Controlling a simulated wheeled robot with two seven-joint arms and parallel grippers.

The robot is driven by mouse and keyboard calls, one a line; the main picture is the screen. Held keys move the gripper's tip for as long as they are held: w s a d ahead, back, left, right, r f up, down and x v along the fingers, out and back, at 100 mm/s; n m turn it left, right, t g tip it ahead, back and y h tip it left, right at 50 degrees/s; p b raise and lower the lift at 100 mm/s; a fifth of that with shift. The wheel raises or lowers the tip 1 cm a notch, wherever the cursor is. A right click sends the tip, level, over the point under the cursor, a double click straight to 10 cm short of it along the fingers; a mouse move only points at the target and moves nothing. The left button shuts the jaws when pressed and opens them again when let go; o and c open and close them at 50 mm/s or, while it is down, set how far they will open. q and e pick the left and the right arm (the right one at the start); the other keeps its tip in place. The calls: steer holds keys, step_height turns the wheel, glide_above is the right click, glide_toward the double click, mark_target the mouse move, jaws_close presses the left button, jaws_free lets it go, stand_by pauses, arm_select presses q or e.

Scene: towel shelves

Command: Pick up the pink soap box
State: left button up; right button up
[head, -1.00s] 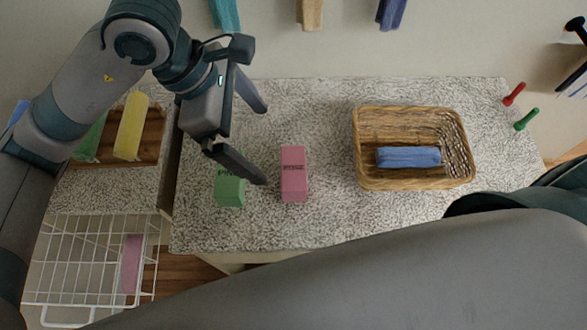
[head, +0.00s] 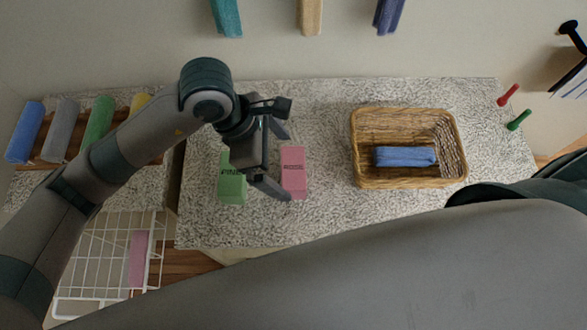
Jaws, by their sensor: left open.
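The pink soap box (head: 294,172) stands on the speckled counter, between the green box and the wicker basket. My left gripper (head: 287,165) is open, with its fingers pointing right at the pink box. One finger is near the box's lower left edge and the other is near its upper left. I cannot tell whether either finger touches it. My right gripper is not in view; a large grey part of my own body fills the bottom right.
A green box (head: 231,187) stands just left of the pink one, partly under my gripper. A wicker basket (head: 360,175) holding a blue towel (head: 405,156) stands to the right. A white wire basket (head: 95,262) is at lower left. The counter (head: 330,215) in front of the pink box is clear.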

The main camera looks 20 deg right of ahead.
mark_target(292, 167)
arm_select(q)
steer(key=shift+s+d+f+p, duration=0.1)
steer(key=shift+d+f+p, duration=0.3)
steer(key=shift+p, duration=0.2)
steer(key=x, duration=0.1)
steer(key=p+x, duration=0.1)
steer(key=x, duration=0.1)
steer(key=shift+d+r+p, duration=0.1)
steer(key=shift+d+p, duration=0.15)
steer(key=shift+p, duration=0.05)
steer(key=shift+d+f, duration=0.15)
steer(key=shift+f, duration=0.4)
steer(key=c, duration=1.1)
